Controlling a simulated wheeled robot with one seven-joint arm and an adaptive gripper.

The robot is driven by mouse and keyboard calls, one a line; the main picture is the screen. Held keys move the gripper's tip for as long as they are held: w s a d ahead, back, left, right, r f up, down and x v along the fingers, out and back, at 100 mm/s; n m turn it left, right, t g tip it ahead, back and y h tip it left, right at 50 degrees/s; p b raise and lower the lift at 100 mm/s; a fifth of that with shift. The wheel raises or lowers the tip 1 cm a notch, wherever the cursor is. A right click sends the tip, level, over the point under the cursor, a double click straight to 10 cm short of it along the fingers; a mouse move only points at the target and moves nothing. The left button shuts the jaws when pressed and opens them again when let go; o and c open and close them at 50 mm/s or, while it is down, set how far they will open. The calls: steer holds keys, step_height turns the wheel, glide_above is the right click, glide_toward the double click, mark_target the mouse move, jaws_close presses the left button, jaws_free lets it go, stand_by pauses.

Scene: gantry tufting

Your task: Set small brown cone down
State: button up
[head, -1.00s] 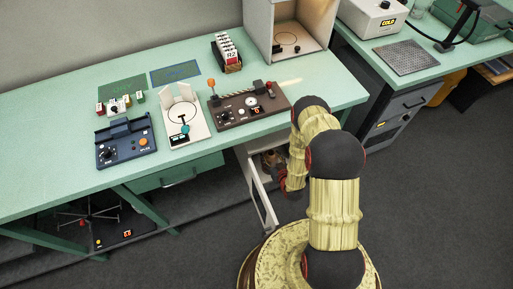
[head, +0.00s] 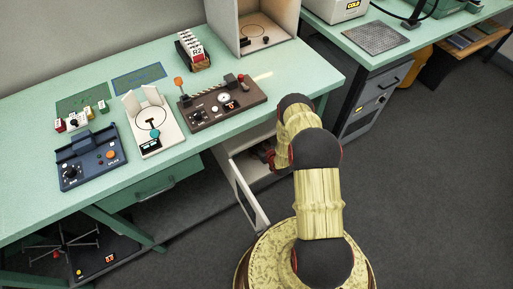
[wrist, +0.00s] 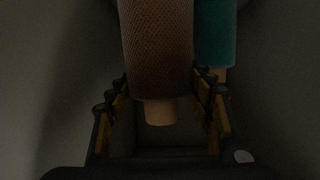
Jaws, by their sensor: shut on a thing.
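The small brown cone (wrist: 158,50) fills the upper middle of the dark wrist view, with a pale tan end (wrist: 160,112) toward the camera. My gripper (wrist: 160,95) is shut on it, one finger on each side. In the head view my arm reaches down into the open drawer (head: 248,193) under the bench. My fingertips and the cone are hidden there by my arm and the drawer.
A teal cone (wrist: 215,35) with a tan end stands close to the right of the brown one. Grey walls (wrist: 45,80) close in on both sides. A brown device (head: 222,103), a white stand (head: 150,125) and a blue device (head: 90,158) sit on the green bench (head: 185,150).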

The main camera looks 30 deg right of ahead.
steer(key=shift+w+d+f, duration=0.25)
steer(key=shift+w+f, duration=0.05)
steer(key=shift+f, duration=0.1)
steer(key=shift+w+d+f+b, duration=0.1)
steer(key=shift+f+b, duration=0.8)
steer(key=shift+f, duration=0.8)
steer(key=o, duration=1.7)
steer(key=shift+o, duration=0.2)
steer(key=p+v, duration=0.4)
steer(key=v, duration=0.8)
